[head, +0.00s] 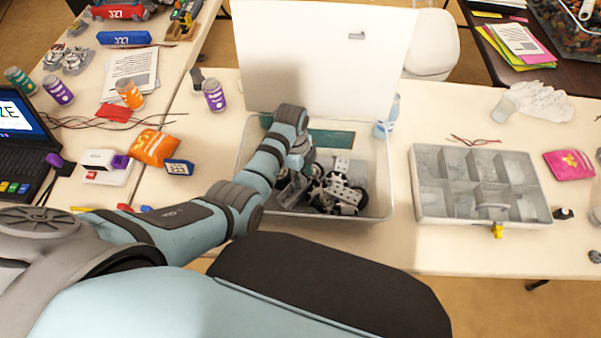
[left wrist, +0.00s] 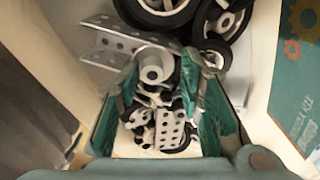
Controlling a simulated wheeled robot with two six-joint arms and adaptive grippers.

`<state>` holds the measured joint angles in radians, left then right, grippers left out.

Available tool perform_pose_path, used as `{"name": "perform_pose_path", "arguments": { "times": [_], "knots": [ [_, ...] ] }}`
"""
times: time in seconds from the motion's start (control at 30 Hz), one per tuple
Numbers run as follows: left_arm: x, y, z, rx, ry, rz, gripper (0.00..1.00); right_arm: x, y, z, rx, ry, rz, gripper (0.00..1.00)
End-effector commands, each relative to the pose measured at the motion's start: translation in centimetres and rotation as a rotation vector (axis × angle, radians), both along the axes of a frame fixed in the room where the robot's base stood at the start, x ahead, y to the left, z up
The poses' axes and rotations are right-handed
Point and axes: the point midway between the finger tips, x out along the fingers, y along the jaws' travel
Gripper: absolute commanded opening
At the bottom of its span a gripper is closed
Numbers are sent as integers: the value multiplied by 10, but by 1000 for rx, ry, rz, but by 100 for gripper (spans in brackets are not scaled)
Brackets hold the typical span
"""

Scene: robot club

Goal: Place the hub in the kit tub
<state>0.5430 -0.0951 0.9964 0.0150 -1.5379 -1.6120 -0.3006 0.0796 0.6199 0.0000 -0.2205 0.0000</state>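Grey beams, black wheels and other loose parts lie inside. My left gripper (head: 299,163) reaches down into the tub, over these parts. My right gripper is not in view.
A grey compartment tray (head: 430,214) stands to the right of the tub. An orange bag (head: 153,147) and a small blue box (head: 179,167) lie to its left.

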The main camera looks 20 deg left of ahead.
Motion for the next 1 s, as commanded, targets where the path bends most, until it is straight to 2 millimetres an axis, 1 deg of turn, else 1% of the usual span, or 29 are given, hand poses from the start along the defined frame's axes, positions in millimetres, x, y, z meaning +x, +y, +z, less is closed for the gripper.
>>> {"name": "perform_pose_path", "arguments": {
  "times": [0.27, 0.37, 0.47, 0.57, 0.7, 0.8, 0.9, 1.0],
  "knots": [
    [0, 0, 1, 0, 0, 0, 37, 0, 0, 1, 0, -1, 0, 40],
    [0, 0, 7, 0, -1, 0, 37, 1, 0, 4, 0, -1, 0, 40],
    [1, 2, 23, 0, -2, 0, 37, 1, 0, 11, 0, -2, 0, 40],
    [1, 4, 48, 0, -4, 0, 37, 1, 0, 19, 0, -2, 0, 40],
    [2, 8, 87, 0, -4, 0, 37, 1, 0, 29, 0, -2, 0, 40],
    [2, 10, 108, 0, -3, 0, 37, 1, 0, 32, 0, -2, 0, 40],
    [1, 11, 120, 0, -1, 0, 37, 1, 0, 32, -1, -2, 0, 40],
    [0, 12, 123, 0, 1, 0, 37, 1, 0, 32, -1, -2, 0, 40]
  ]
}}
